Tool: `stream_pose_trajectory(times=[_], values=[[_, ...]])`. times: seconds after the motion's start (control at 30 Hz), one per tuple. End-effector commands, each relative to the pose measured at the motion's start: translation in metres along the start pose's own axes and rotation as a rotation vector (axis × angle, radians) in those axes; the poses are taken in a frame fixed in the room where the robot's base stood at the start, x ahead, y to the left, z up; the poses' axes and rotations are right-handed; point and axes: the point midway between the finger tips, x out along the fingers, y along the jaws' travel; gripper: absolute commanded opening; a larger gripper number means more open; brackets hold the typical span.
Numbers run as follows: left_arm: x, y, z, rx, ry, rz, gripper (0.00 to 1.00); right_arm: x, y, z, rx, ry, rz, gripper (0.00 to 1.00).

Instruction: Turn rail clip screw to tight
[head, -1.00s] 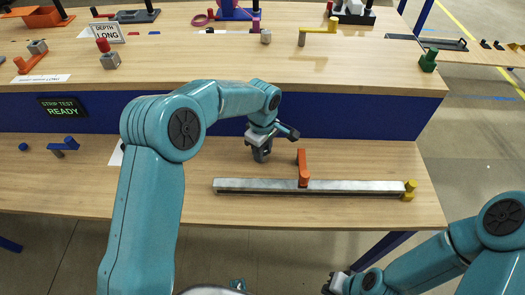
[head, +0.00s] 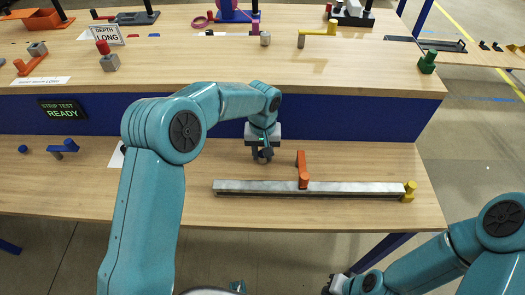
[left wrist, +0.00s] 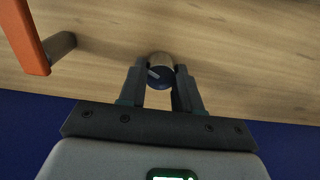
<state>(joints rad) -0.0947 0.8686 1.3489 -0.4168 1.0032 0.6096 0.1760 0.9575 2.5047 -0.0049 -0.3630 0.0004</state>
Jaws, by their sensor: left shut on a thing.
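My left gripper (head: 263,157) points down at the lower wooden bench, behind the silver rail (head: 345,188). In the left wrist view its two dark fingers (left wrist: 160,92) are shut on a small round screw (left wrist: 161,76), with a dark blue face, a pale mark and a metallic side. In the head view the fingers mostly hide the screw. An orange lever-like part (head: 303,168) stands at the rail's middle; an orange part (left wrist: 28,38) also shows in the left wrist view. A yellow piece (head: 409,190) sits at the rail's right end. My right gripper (head: 335,283) is partly cut off at the bottom.
A blue wall (head: 350,115) rises behind the lower bench, with a green-lit "STRIP TEST READY" display (head: 63,109). A blue part (head: 64,147) lies at left. The upper bench holds several parts, including a green one (head: 428,62). The lower bench's front left is clear.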

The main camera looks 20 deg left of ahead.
Motion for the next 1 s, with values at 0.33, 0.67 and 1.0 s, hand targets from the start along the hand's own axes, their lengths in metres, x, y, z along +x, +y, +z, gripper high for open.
stream_pose_trajectory(times=[0.33, 0.67, 1.0], values=[[-0.006, 0.001, -0.004, 0.327, 0.016, 0.001, 0.03, -0.005, -0.002, 0.000, 0.000, 0.000, 0.000, 0.00], [-0.006, 0.001, -0.004, 0.640, 0.017, -0.001, 0.03, -0.009, -0.003, 0.000, 0.000, 0.000, 0.000, 0.00], [-0.006, 0.002, -0.004, 0.963, 0.020, -0.003, 0.03, -0.013, -0.005, 0.000, 0.000, 0.000, 0.000, 0.00]])
